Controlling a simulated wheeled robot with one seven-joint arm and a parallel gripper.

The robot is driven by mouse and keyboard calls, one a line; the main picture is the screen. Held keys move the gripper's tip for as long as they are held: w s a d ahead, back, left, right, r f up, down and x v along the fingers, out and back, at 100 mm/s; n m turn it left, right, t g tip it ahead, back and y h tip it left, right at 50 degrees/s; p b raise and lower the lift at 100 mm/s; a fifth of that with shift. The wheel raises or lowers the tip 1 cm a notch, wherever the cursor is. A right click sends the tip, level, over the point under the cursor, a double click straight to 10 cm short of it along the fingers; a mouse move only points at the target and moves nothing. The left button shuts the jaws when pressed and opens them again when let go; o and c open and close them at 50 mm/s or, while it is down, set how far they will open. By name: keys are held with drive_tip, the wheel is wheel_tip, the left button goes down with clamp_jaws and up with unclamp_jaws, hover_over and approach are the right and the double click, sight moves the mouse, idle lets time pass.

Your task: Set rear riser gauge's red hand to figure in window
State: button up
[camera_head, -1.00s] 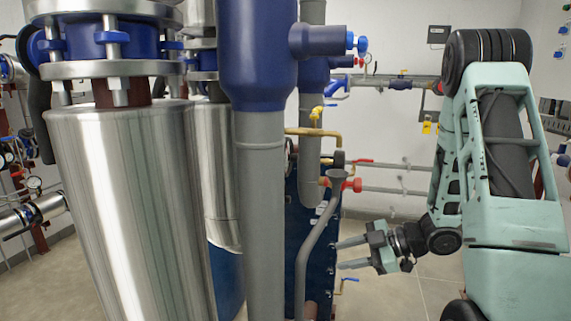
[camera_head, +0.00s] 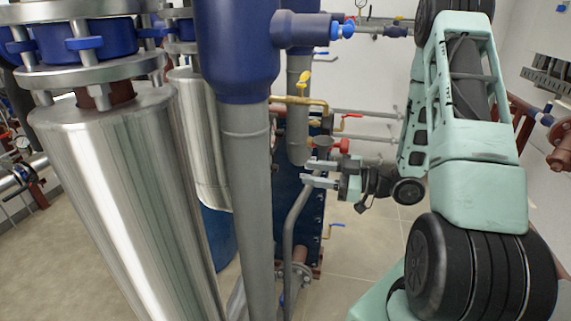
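My gripper (camera_head: 307,173) is open, with its two parallel fingers pointing left and a gap between them. Nothing shows between them. The fingertips are in front of or close to the lower end of the rear grey riser pipe (camera_head: 299,105); I cannot tell whether they touch it. A small round dial (camera_head: 361,4) is cut by the top edge, above the thin pipe. Another round rim (camera_head: 273,131) shows partly behind the front grey pipe. I cannot tell which is the rear riser gauge. No red hand or window figure is readable.
A large steel cylinder (camera_head: 120,200) and a front grey pipe (camera_head: 248,200) fill the left. The blue plate exchanger (camera_head: 287,190) stands behind the gripper. Brass pipework (camera_head: 300,100) and a red valve (camera_head: 341,146) are above it. Free floor (camera_head: 365,245) lies below.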

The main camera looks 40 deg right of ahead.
sight(278, 168)
drive_tip(key=p+x, duration=0.1)
drive_tip(key=x, duration=0.6)
drive_tip(key=shift+w+a+p, duration=0.15)
drive_tip(key=shift+w+p, duration=0.1)
drive_tip(key=shift+p, duration=0.15)
drive_tip(key=shift+c, duration=0.4)
clamp_jaws()
